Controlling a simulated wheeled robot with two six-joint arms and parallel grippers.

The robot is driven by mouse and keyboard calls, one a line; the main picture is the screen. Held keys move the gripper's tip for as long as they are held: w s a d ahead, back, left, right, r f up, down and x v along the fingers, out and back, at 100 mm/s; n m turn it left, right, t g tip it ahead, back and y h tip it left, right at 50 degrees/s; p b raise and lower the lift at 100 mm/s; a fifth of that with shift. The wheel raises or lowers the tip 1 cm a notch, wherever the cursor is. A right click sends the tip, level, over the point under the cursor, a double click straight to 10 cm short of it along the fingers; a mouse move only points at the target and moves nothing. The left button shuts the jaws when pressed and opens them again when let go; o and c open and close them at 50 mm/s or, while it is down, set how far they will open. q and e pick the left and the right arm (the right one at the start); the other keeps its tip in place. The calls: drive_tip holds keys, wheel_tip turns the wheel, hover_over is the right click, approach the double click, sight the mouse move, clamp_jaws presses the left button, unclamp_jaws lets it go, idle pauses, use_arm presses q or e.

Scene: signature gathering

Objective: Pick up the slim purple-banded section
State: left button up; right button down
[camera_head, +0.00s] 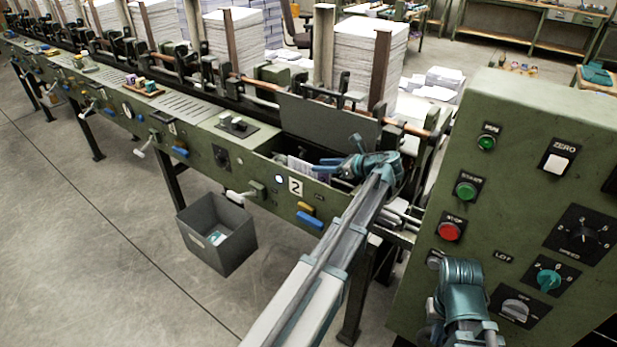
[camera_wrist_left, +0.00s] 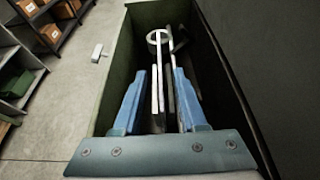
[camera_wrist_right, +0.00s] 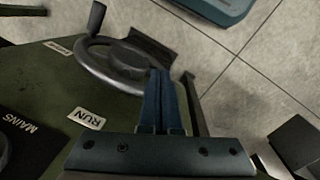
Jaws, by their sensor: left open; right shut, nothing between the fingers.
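Pale thin sections (camera_head: 302,168) stand in the open trough near the plate marked 2. In the left wrist view thin upright white edges (camera_wrist_left: 155,92) show between my fingers; no purple band can be made out clearly, so I cannot tell which is the slim section. My left gripper (camera_head: 334,163) is open at the trough, and in its wrist view its blue fingers (camera_wrist_left: 159,75) straddle the white edges with gaps on both sides. My right gripper (camera_wrist_right: 160,75) is shut and empty beside the control cabinet, near a dark handwheel (camera_wrist_right: 120,66).
The green control cabinet (camera_head: 520,150) with buttons and knobs stands at right. A grey open bin (camera_head: 215,222) sits on the floor below the trough. The trough's green wall (camera_wrist_left: 118,90) and a dark panel (camera_wrist_left: 235,80) enclose my left fingers. Tall paper stacks (camera_head: 350,55) stand behind.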

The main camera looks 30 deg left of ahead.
sight(309, 174)
use_arm(q)
drive_tip(key=x, duration=0.3)
drive_tip(key=shift+f+b, duration=0.15)
drive_tip(key=shift+b, duration=0.25)
clamp_jaws()
